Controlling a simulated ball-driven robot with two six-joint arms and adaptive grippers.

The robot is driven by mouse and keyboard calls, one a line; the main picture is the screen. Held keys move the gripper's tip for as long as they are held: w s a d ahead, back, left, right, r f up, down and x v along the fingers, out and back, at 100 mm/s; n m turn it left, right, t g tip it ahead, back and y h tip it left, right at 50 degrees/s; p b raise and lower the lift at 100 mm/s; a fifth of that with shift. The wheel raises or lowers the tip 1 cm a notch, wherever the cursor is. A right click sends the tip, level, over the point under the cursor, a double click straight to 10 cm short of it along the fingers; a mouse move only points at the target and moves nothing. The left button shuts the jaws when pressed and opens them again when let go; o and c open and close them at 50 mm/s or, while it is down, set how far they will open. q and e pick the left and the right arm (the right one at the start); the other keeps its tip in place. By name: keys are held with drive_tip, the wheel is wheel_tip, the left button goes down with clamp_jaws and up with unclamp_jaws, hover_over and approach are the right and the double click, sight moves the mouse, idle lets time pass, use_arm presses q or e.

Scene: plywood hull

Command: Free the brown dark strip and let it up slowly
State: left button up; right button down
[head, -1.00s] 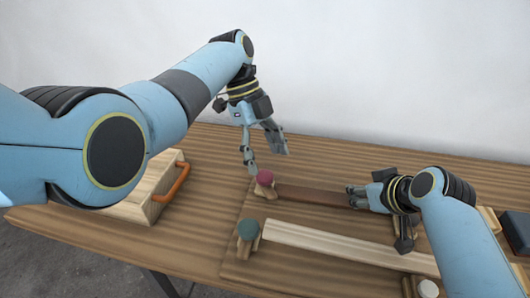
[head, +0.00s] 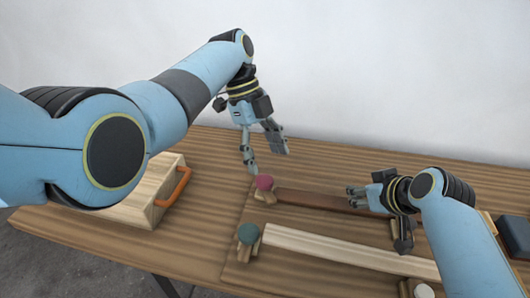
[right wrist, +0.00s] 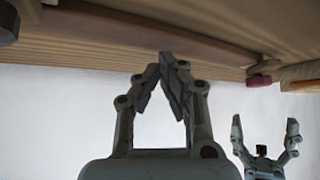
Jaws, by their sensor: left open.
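The brown dark strip (head: 310,199) lies along the board, its right part hidden behind my right gripper. A crimson knob (head: 264,182) on a small wooden piece stands at its left end. Whether that piece overlaps the strip is unclear. My left gripper (head: 268,160) is open and empty, above and behind the crimson knob. My right gripper (head: 350,195) is at the strip's right part. In the right wrist view its fingertips (right wrist: 161,63) lean close together before the strip (right wrist: 180,35). I cannot tell whether they touch it or fully meet. The knob (right wrist: 258,80) shows there too.
A pale strip (head: 340,250) lies in front, with a green knob (head: 248,233) at its left end. A wooden box (head: 140,205) with an orange handle (head: 176,186) stands left. A dark block (head: 515,233) is at the far right. The table behind the strip is clear.

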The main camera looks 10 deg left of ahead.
drive_tip(key=shift+r+p, duration=2.4)
drive_tip(key=shift+p, duration=0.05)
wheel_tip(320, 180, up, 5)
drive_tip(key=p, duration=0.5)
drive_tip(key=shift+f, duration=0.1)
